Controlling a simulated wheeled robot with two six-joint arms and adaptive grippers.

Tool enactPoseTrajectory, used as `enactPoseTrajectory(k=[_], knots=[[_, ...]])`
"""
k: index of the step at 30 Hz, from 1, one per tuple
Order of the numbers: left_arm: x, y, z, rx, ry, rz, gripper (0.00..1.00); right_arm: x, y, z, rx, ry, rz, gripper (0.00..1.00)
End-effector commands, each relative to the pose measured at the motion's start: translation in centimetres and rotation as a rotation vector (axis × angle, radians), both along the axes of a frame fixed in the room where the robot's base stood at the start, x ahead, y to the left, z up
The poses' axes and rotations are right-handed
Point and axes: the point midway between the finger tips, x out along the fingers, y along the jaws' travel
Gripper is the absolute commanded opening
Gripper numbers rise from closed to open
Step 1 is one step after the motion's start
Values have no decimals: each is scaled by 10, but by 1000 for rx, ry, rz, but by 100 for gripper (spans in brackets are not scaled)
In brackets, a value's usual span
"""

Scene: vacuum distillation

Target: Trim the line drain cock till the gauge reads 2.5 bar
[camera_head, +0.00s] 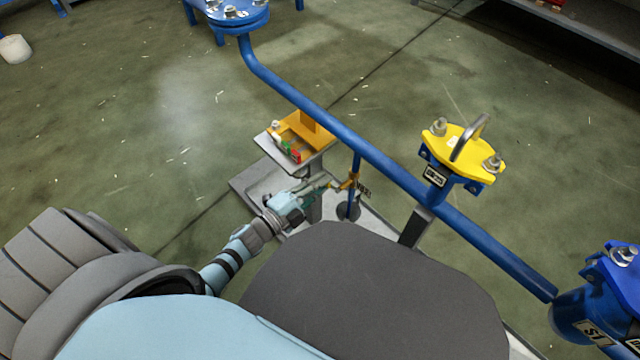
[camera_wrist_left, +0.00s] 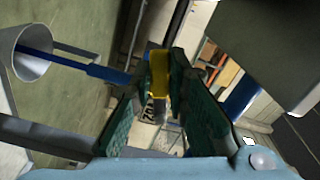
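The drain cock (camera_head: 349,182) has a yellow-brass handle on a thin blue vertical pipe below the long blue line. My left gripper (camera_head: 325,188) reaches it from the left, its tips close to the handle. In the left wrist view the yellow handle (camera_wrist_left: 158,72) stands between the tips of the green-padded fingers of my left gripper (camera_wrist_left: 154,90). The fingers are apart, and the handle appears nearer the right-hand one. A tag (camera_wrist_left: 150,110) shows behind the handle. No readable gauge face shows in either view. My right gripper is not in view.
An orange bracket box (camera_head: 312,132) with green, red and white parts stands just behind my left gripper. The long blue pipe (camera_head: 340,133) crosses above the cock. A yellow-topped flange (camera_head: 463,151) is to the right. Open floor (camera_head: 150,120) lies at left.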

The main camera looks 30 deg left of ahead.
Motion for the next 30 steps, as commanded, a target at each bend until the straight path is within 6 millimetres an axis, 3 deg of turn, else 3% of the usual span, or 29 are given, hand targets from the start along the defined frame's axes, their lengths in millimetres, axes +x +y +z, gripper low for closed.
enactPoseTrajectory(k=[8,14,20,21,24,30], knots=[[0,0,0,1,1,0,0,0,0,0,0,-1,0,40],[0,2,8,142,-48,0,0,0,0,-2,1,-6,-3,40],[0,2,7,147,-50,1,0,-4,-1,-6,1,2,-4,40],[0,2,7,146,-49,1,18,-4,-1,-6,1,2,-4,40],[0,2,7,146,-50,0,34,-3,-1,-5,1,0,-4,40],[0,2,7,145,-49,0,35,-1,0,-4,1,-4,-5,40]])
